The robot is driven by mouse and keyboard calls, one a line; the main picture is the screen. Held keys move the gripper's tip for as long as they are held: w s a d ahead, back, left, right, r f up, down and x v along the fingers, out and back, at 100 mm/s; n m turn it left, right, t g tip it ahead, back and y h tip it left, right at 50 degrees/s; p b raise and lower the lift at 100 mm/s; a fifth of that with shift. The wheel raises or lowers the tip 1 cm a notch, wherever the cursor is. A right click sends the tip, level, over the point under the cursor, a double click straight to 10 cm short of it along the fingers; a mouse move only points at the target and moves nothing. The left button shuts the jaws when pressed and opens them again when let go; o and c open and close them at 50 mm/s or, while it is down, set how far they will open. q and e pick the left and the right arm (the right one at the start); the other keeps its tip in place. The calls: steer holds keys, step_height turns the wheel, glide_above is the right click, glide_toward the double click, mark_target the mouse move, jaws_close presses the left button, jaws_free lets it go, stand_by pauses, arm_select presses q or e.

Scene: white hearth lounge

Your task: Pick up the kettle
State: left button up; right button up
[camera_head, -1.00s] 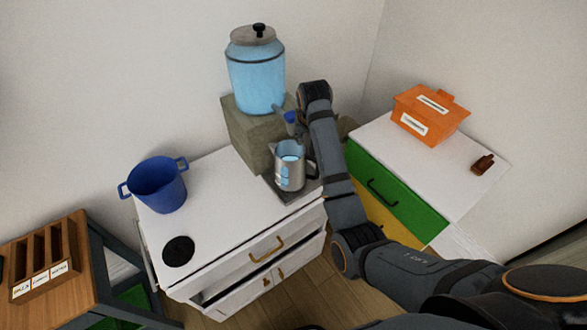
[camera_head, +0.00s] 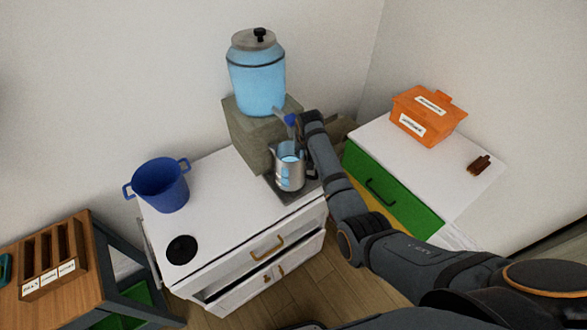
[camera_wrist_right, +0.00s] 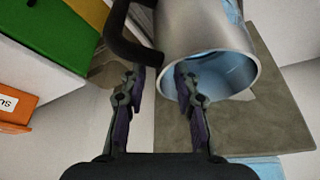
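The kettle (camera_head: 290,174) is a silver metal pitcher with a dark handle and blue marks. It stands upright on a dark square plate on the white cabinet, below the glass dispenser's tap. In the right wrist view the kettle (camera_wrist_right: 205,35) shows its open rim and a bluish inside. Its black handle (camera_wrist_right: 127,38) is just ahead of my right gripper (camera_wrist_right: 160,72). The fingers are apart with nothing visibly clamped between them; the left fingertip is close to the handle, and contact is unclear. In the head view my wrist partly hides the handle. My left gripper is not in view.
The water dispenser (camera_head: 257,80) on a stone block (camera_head: 243,133) stands close behind the kettle. A blue pot (camera_head: 161,186) and a black disc (camera_head: 181,250) are at left on the white cabinet. An orange box (camera_head: 428,115) sits on the right cabinet.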

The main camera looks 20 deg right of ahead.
jaws_close()
